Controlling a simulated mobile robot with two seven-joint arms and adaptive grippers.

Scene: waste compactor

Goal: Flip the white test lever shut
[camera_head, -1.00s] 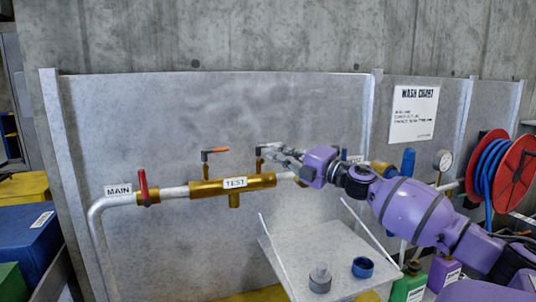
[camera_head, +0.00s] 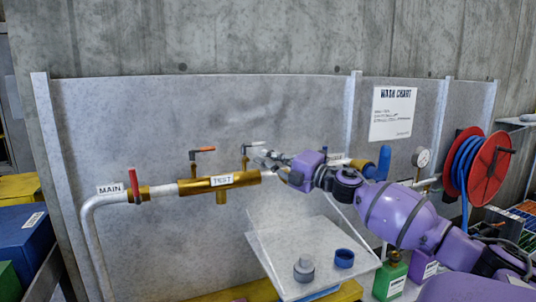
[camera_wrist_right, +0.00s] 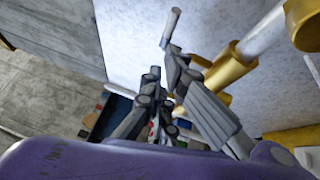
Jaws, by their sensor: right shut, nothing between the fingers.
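The white test lever (camera_head: 256,144) sits on a stem at the right end of the brass manifold (camera_head: 190,187) labelled TEST. Its handle looks roughly in line with the pipe, though small and partly lost against the grey panel. My right gripper (camera_head: 262,158) is shut and empty, close beside the lever's stem on its right. In the right wrist view, the white handle (camera_wrist_right: 171,26) stands just beyond the fingertips of my right gripper (camera_wrist_right: 164,62). I cannot tell whether they touch. My left gripper is not in view.
An orange lever (camera_head: 203,149) stands left on the same manifold, and a red lever (camera_head: 134,184) is near the MAIN label. A shelf (camera_head: 290,235) below holds a grey fitting (camera_head: 304,267) and a blue cup (camera_head: 344,257). A hose reel (camera_head: 490,170) is at right.

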